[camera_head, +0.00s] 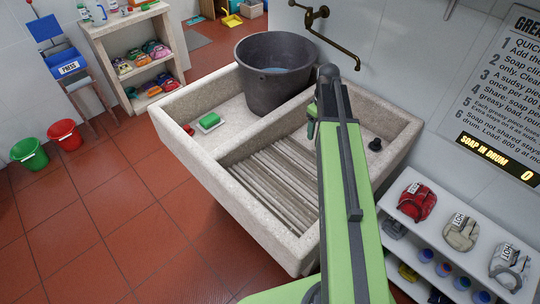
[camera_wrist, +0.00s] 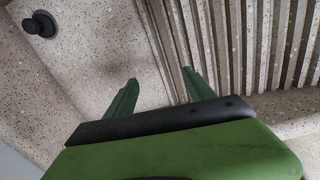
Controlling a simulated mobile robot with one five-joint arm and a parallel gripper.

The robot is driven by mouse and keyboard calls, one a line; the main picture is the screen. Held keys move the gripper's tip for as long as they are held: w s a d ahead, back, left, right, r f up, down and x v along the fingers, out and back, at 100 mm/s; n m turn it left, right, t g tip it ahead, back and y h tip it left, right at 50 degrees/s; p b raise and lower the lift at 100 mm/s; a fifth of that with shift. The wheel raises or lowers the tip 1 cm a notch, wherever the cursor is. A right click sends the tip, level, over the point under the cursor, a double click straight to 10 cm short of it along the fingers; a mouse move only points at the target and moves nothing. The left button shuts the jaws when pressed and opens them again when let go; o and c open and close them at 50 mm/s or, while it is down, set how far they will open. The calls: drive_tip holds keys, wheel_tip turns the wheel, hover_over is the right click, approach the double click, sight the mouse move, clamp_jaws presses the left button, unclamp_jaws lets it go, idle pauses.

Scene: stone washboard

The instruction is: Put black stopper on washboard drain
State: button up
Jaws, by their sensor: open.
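The black stopper (camera_head: 375,144) sits on the pale stone at the right end of the washboard sink (camera_head: 262,222). In the wrist view the stopper (camera_wrist: 40,24) is at the top left, with a round base and a knob. My gripper (camera_wrist: 160,78) is open and empty, its green fingers apart over bare stone beside the ribs. The stopper is clear of the fingers, to their upper left in that view. In the head view my arm hides most of my gripper (camera_head: 312,122) and part of the basin. I cannot make out the drain.
A grey bucket (camera_head: 275,78) with water stands at the sink's back, below a brass tap (camera_head: 335,38). A green soap block (camera_head: 209,121) lies in the left basin. The ribbed slope (camera_head: 265,180) lies left of my arm. A low white shelf (camera_head: 440,245) stands right.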

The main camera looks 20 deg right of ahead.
drive_tip(key=s+a+m, duration=0.1)
drive_tip(key=s+a, duration=0.1)
drive_tip(key=a, duration=0.5)
drive_tip(key=s+a+m, duration=0.2)
drive_tip(key=s+a, duration=0.1)
drive_tip(key=a, duration=0.5)
drive_tip(key=s+a+m, duration=0.1)
drive_tip(key=s+a, duration=0.2)
drive_tip(key=a, duration=0.5)
drive_tip(key=shift+s+a, duration=0.1)
drive_tip(key=shift+a, duration=0.1)
drive_tip(key=shift+d+m, duration=0.1)
drive_tip(key=shift+m, duration=0.2)
drive_tip(key=shift+s+r+p, duration=0.1)
drive_tip(key=shift+r+p, duration=0.95)
